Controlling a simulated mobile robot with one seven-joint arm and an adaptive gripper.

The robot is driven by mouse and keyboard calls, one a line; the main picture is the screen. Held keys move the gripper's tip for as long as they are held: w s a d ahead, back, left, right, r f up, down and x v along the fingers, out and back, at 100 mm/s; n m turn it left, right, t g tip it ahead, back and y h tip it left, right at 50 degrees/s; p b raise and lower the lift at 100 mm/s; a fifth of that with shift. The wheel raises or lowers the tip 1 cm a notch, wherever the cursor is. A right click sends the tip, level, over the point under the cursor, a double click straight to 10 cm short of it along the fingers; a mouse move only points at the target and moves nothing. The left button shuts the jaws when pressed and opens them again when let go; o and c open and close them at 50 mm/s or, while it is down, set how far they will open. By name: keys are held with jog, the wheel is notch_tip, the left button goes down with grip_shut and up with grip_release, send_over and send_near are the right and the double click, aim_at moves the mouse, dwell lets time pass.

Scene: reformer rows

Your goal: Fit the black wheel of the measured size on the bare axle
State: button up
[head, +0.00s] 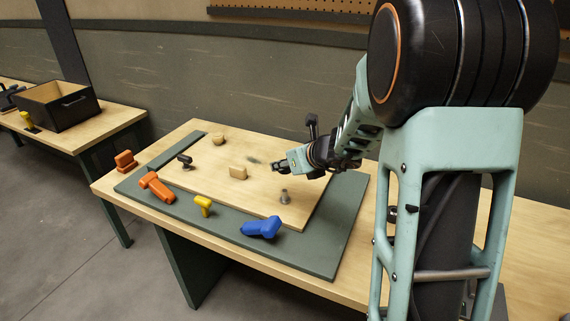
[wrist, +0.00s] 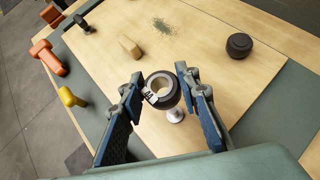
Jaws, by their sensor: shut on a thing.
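My gripper (wrist: 161,82) is shut on a black wheel (wrist: 172,98) with a pale inner ring and a small white label on its side. The wheel is held above the board. A grey metal post (head: 285,196), seemingly the bare axle, stands upright on the wooden board (head: 225,200). In the wrist view the axle (wrist: 176,116) shows just below the wheel, partly hidden by it; the two look apart. A second black wheel (wrist: 239,45) lies on the board to the right. In the head view the held wheel is too small to make out.
A blue piece (head: 261,228), a yellow piece (head: 203,206) and an orange piece (head: 156,187) lie along the green mat (head: 320,255). A small black piece (head: 185,161) and a wooden block (head: 238,173) are farther back. A black box (head: 60,106) stands on another table.

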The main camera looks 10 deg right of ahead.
aim_at(285, 191)
dwell(0.3)
notch_tip(285, 191, down, 6)
jog(key=b, duration=0.6)
jog(key=shift+r, duration=0.1)
jog(key=shift+f+b, duration=0.2)
jog(key=shift+b, duration=0.3)
dwell(1.6)
jog(key=shift+f+b, duration=0.3)
jog(key=shift+b, duration=0.05)
jog(key=shift+f+b, duration=1.7)
jog(key=shift+b, duration=0.05)
jog(key=o, duration=1.2)
jog(key=shift+o, duration=0.2)
jog(key=v, duration=1.2)
